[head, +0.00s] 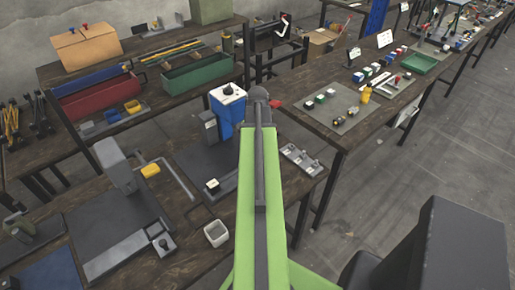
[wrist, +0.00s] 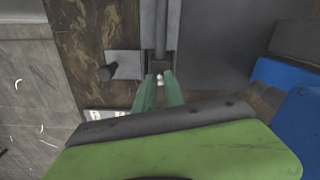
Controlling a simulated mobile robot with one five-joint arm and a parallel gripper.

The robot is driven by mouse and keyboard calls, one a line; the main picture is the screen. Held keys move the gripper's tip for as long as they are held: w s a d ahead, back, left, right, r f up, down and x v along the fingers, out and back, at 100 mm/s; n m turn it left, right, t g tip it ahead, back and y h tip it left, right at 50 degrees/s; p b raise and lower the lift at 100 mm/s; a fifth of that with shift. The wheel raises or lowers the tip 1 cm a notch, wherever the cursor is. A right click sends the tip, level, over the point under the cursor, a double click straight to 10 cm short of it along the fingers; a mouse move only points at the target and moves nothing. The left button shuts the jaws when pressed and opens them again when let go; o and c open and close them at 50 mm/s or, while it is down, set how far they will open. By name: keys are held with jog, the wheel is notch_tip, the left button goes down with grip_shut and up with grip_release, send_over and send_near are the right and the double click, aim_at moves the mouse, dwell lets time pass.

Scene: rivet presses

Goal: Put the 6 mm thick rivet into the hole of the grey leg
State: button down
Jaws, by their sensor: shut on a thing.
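In the wrist view my gripper (wrist: 160,84) has its two green fingers nearly together. A small pale rivet (wrist: 160,78) sits between their tips; its thickness cannot be told. Just past the tips, a narrow grey bar (wrist: 161,28) runs up the picture; it may be the grey leg, but I cannot tell for certain. No hole can be made out, and I cannot tell whether the rivet touches anything. In the head view my green arm hides the fingers and whatever is beneath them.
A blue press (head: 229,110) stands just left of my arm. A grey plate with a dark knob (wrist: 122,65) lies left of the bar.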

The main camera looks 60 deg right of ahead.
jog(key=shift+f+b, duration=0.5)
jog(key=shift+f, duration=0.1)
jog(key=c, duration=1.3)
grip_release()
jog(key=shift+c, duration=0.2)
notch_tip(320, 180, up, 18)
jog(key=p, duration=1.7)
jog(key=shift+f, duration=0.25)
